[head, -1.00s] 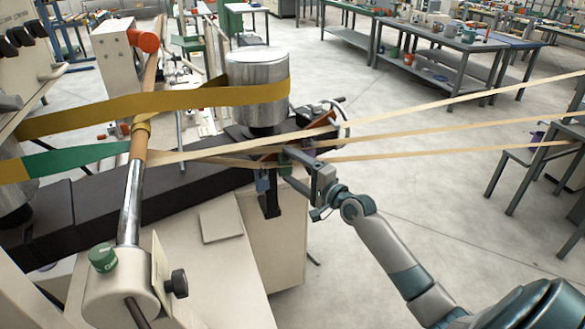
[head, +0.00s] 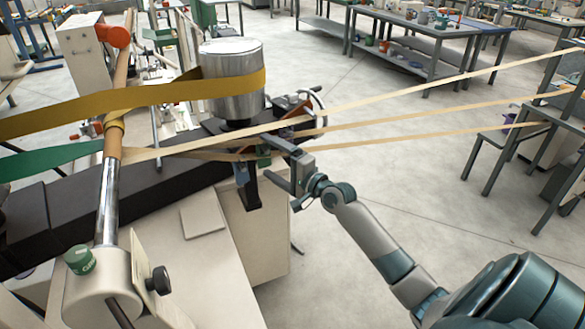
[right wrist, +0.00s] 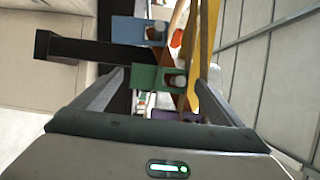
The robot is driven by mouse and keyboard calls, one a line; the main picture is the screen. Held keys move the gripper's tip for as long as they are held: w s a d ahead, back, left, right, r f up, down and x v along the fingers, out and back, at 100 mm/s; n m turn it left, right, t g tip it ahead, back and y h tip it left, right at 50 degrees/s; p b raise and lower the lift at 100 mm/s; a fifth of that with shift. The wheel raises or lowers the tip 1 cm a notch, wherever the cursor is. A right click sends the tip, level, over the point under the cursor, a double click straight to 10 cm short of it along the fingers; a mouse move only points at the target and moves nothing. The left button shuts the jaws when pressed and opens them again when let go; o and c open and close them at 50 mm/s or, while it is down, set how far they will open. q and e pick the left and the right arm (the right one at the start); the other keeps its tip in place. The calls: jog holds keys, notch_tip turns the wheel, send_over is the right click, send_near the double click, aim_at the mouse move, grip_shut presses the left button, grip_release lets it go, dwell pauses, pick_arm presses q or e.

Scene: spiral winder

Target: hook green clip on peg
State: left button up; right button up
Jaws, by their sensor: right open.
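The green clip (right wrist: 150,79) is a small block between the two spread fingers of my right gripper (right wrist: 160,95) in the right wrist view. A round pale peg end (right wrist: 176,80) shows in its dark opening; how deeply it is seated cannot be told. In the head view the green clip (head: 264,158) is small, near the strips beside the machine. My right gripper (head: 273,162) is open around or just in front of it; contact cannot be told. My left gripper is out of view.
A blue clip (right wrist: 138,31) with a similar pin lies close by the green one. A black bar (right wrist: 85,50) runs beside them. Tan strips (head: 420,135) stretch right from the machine. A metal drum (head: 233,85) stands behind.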

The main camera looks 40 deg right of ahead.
jog(key=shift+s+d+f, duration=0.1)
jog(key=shift+s, duration=0.55)
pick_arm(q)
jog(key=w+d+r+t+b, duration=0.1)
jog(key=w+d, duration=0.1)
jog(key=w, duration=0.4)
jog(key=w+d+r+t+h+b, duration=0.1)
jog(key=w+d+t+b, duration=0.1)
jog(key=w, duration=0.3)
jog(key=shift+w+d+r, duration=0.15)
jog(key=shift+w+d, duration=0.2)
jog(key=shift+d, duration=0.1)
pick_arm(e)
jog(key=s+d, duration=0.2)
jog(key=s, duration=1.3)
jog(key=shift+s+d, duration=0.3)
jog(key=shift+s, duration=0.05)
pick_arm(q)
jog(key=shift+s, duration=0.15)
